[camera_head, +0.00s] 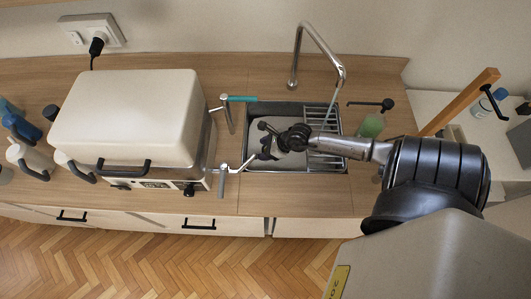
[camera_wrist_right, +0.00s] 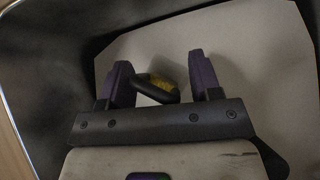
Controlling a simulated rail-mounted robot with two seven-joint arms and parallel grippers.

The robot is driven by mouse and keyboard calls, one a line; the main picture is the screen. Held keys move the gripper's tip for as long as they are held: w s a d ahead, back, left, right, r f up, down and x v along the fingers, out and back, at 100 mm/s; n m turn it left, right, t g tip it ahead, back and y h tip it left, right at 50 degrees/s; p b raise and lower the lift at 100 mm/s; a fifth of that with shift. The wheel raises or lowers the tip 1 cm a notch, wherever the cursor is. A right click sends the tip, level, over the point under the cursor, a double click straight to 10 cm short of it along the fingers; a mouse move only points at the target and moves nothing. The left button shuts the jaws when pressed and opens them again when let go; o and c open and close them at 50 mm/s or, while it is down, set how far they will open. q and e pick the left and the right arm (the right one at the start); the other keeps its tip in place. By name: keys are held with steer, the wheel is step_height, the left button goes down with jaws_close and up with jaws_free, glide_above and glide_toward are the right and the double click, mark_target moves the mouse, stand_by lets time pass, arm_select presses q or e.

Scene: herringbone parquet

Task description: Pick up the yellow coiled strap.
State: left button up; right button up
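In the right wrist view a small yellow thing with a dark rim (camera_wrist_right: 158,86), apparently the yellow coiled strap, lies between the two purple fingers of my right gripper (camera_wrist_right: 160,66). A gap shows at the right finger; the left finger is very close to it, and contact cannot be told. The fingers are apart, over a pale flat surface. In the head view my right gripper (camera_head: 264,142) reaches down into the sink (camera_head: 255,108) and hides the strap. My left gripper is in neither view.
A wire rack (camera_head: 320,118) covers the sink's right side, and a tall metal faucet (camera_head: 293,70) arches behind. A cream boxy appliance (camera_head: 130,110) stands to the left. A green bottle (camera_head: 371,125) stands right of the sink. The sink's dark walls surround the gripper closely.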

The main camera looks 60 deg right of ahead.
jaws_close()
stand_by(0.3)
steer(key=shift+r, duration=0.1)
